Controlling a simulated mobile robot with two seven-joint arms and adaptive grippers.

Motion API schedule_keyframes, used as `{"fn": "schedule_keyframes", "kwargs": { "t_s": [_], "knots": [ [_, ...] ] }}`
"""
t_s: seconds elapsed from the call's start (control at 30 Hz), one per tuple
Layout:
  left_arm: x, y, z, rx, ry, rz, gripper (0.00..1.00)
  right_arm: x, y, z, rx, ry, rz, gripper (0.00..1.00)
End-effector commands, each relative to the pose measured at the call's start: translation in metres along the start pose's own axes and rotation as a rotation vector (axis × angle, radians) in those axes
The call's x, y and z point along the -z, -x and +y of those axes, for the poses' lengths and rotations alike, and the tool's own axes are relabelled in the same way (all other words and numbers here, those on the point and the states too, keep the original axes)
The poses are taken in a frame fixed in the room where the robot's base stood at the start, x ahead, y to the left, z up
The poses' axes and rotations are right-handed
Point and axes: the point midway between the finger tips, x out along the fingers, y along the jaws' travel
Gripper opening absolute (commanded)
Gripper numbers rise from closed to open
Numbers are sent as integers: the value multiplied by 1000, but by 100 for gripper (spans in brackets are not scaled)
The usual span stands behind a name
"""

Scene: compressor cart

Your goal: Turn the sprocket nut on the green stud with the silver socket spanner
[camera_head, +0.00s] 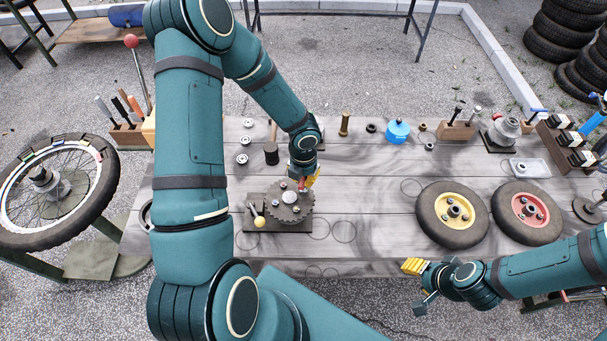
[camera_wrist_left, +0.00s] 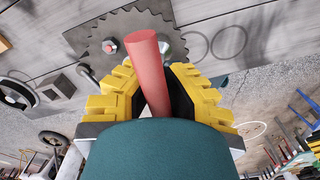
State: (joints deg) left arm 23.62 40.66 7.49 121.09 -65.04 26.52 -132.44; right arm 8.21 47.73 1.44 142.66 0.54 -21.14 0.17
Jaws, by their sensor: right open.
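A dark toothed sprocket (camera_head: 291,215) lies on a dark base plate on the bench, with several bolts or nuts around its hub. In the left wrist view the sprocket (camera_wrist_left: 88,40) shows a silver hex nut (camera_wrist_left: 109,46). My left gripper (camera_head: 307,184) is just above the sprocket's far right edge. Its yellow fingers (camera_wrist_left: 155,108) are closed around a red cylindrical handle (camera_wrist_left: 143,55). I cannot make out a silver socket at its other end, or a green colour on a stud. My right gripper (camera_head: 418,286) is open and empty, off the bench's front edge.
A lever with a yellow ball (camera_head: 260,222) stands left of the sprocket. A mallet (camera_head: 271,153) lies behind it. Yellow-hubbed (camera_head: 452,213) and red-hubbed (camera_head: 528,211) wheels lie on the right. The bench (camera_head: 375,215) is clear between sprocket and wheels.

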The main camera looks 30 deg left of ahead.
Motion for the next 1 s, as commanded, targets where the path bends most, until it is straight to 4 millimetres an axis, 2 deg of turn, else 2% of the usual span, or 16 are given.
{"fn": "schedule_keyframes", "kwargs": {
  "t_s": [0.43,0.63,1.0],
  "knots": [
    [0,0,1,-1,-44,0,0,0,4,-1,0,0,0,47],
    [0,0,0,0,-202,-1,0,1,6,-2,0,0,0,47],
    [0,0,0,-1,-143,-1,0,1,6,-2,0,0,0,47]
  ]
}}
